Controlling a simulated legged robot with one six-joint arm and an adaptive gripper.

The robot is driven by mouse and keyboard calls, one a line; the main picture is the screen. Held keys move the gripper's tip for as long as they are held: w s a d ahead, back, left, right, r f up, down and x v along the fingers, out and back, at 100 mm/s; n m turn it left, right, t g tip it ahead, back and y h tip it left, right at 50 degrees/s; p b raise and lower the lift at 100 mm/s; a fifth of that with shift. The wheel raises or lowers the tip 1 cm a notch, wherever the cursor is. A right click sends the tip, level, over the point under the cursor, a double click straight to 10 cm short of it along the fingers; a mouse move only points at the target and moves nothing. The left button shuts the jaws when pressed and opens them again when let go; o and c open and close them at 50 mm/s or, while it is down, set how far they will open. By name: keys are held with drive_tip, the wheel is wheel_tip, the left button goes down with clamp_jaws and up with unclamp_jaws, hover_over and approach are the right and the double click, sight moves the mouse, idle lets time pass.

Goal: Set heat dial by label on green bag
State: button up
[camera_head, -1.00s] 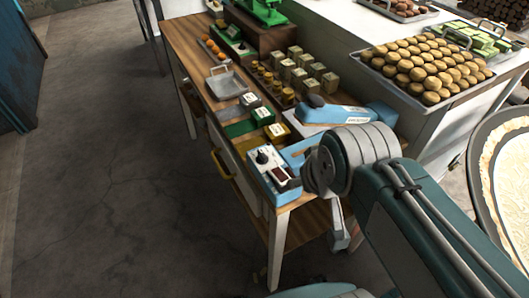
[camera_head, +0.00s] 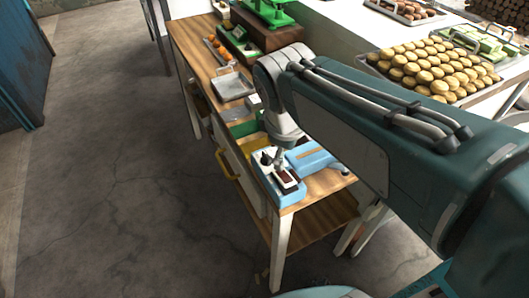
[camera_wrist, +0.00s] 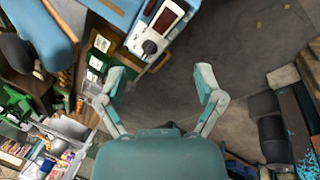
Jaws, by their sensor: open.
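The blue sealing machine (camera_head: 290,197) sits at the table's near end. Its white front panel carries a black heat dial (camera_head: 266,158) and a dark red display (camera_head: 287,180). In the wrist view the dial (camera_wrist: 149,47) lies just ahead of the gap between my fingers. My gripper (camera_wrist: 160,82) is open and empty, its fingers wide apart and clear of the dial. A green bag or mat (camera_head: 242,128) lies behind the machine, partly covered by my arm. Small white labels on green show in the wrist view (camera_wrist: 103,43), too small to read.
A grey metal pan (camera_head: 232,87) and a green scale (camera_head: 270,12) stand farther back on the wooden table. A tray of round biscuits (camera_head: 430,65) stands at the right. The floor left of the table is clear.

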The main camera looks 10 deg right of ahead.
sight(265, 155)
drive_tip(key=w+a+f+n+g+h, duration=0.25)
drive_tip(key=w+a+n, duration=0.35)
drive_tip(key=w+n, duration=0.4)
drive_tip(key=shift+n+t, duration=0.4)
drive_tip(key=shift+t, duration=0.05)
drive_tip(key=x, duration=0.6)
drive_tip(key=s+x, duration=0.1)
drive_tip(key=x, duration=0.3)
drive_tip(key=shift+d, duration=0.1)
drive_tip(key=shift+s, duration=0.1)
drive_tip(key=c, duration=1.1)
